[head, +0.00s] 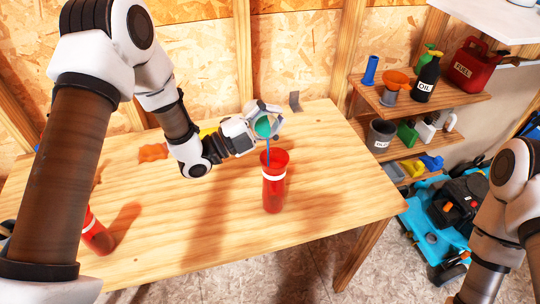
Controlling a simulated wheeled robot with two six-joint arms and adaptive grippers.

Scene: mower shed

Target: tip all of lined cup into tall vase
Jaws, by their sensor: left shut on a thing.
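My left gripper (262,115) is shut on the lined cup (263,127), a small cup of which a green round part shows between the fingers. The cup is tilted above the tall vase (273,190). The vase is red with a white band and stands upright on the wooden table. A thin blue stream runs from the cup down to the vase's mouth. The gripper hides much of the cup, and I cannot see how much is left in it. My right arm is at the right edge, but its gripper is out of view.
Another red vessel (96,236) with a white band stands at the table's (345,190) left, partly behind my arm. An orange piece (152,152) and a yellow thing (207,132) lie farther back. Shelves (440,104) with bottles and a blue mower (440,232) are at right. The table's right side is clear.

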